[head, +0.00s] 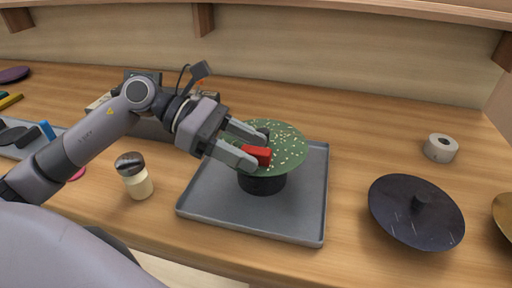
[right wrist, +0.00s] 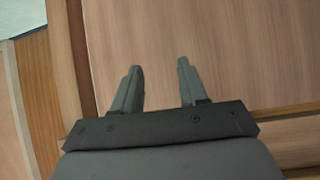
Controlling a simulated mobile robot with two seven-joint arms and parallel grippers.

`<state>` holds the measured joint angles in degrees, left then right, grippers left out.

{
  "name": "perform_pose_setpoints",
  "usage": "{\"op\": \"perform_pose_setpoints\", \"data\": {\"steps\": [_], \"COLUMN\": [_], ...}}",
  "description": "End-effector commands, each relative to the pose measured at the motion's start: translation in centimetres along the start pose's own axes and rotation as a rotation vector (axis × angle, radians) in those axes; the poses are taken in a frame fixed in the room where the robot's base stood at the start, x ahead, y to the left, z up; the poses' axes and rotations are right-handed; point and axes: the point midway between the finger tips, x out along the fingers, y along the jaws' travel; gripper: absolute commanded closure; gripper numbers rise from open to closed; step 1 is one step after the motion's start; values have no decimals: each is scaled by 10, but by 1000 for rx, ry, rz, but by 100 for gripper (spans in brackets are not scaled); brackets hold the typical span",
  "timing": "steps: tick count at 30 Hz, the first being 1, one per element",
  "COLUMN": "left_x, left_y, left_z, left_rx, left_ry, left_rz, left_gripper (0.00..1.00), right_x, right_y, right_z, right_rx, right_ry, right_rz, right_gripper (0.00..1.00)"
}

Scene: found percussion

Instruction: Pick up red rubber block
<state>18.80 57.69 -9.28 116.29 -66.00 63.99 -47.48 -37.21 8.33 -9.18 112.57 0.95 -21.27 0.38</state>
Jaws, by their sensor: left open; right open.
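The red rubber block (head: 258,154) lies on a green speckled disc (head: 284,136), which sits on a black round stand (head: 262,183). My left gripper (head: 260,148) reaches in from the left with its two fingers apart, right at the block. The near finger overlaps part of the block in the picture; whether either finger touches it I cannot tell. My right gripper (right wrist: 158,88) is open and empty in the right wrist view, over a bare wooden surface.
The stand is on a grey tray (head: 225,209). To the right are a dark disc with a knob (head: 416,212) and a roll of tape (head: 441,148). Bare table lies between tray and roll.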

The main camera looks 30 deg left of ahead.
Motion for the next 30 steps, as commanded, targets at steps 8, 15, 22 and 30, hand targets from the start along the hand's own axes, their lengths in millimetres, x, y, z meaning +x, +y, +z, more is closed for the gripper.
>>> {"op": "perform_pose_setpoints", "data": {"steps": [8, 15, 22, 30], "left_x": [13, 13, 12, 10], "left_y": [0, 0, 0, 1], "left_z": [-1, -2, -2, 4], "left_rx": [-1, -2, -3, -1], "left_ry": [1, 2, 4, 4], "left_rz": [0, 0, 1, 2], "left_gripper": [47, 89, 100, 100], "right_x": [0, 0, -1, -1], "right_y": [0, -1, -2, -2], "right_z": [1, 2, 0, -3], "right_rx": [3, 4, 4, 4], "right_ry": [-2, -2, 1, 6], "right_rz": [3, 2, 0, -1], "right_gripper": [57, 57, 57, 57]}}
